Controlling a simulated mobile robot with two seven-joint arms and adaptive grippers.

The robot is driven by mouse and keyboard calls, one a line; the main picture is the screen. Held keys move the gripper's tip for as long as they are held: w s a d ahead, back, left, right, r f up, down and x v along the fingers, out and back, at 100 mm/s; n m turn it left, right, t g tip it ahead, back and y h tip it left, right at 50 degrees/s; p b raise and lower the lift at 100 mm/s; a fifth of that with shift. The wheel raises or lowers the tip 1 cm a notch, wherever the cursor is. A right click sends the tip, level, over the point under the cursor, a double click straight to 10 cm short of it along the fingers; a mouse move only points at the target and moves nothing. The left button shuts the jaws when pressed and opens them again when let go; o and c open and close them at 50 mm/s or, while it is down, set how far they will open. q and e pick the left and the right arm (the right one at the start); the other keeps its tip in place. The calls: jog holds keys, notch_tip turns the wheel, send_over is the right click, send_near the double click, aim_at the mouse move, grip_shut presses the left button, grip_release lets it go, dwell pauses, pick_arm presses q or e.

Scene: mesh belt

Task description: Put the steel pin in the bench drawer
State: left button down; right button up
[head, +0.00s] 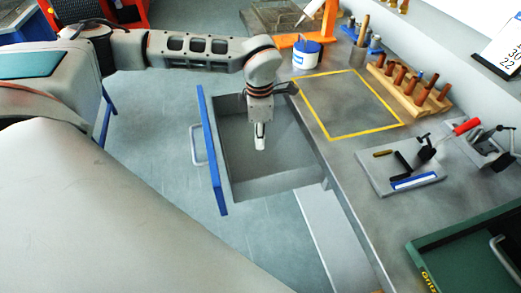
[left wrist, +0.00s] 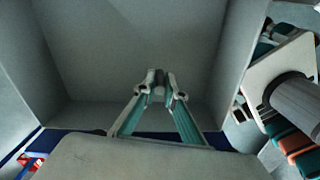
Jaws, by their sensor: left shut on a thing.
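The bench drawer (head: 212,165) stands open, with a blue front and grey inner walls, at the centre of the head view. My left gripper (head: 260,137) points down over the drawer opening. In the left wrist view, my left gripper (left wrist: 159,82) is shut on the small grey steel pin (left wrist: 159,88), with the fingertips on both sides of it. The pin is mostly hidden by the fingers, and I cannot make it out clearly in the head view. The drawer's grey inside (left wrist: 120,45) fills most of the wrist view behind the fingers and looks empty. My right gripper is not in view.
On the bench are a yellow-outlined square (head: 350,105), bare inside, a wooden block with several brown handles (head: 410,88), a white-and-blue tub (head: 306,54) and a grey plate with tools (head: 400,170). A green case (head: 470,250) lies at the near right.

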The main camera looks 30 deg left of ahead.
pick_arm(q)
jog(key=shift+f, duration=0.55)
notch_tip(320, 180, down, 4)
jog(key=shift+b, duration=0.3)
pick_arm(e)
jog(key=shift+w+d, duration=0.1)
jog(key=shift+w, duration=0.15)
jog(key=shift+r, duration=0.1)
pick_arm(q)
jog(key=c, duration=2.1)
grip_release()
jog(key=shift+f, duration=0.15)
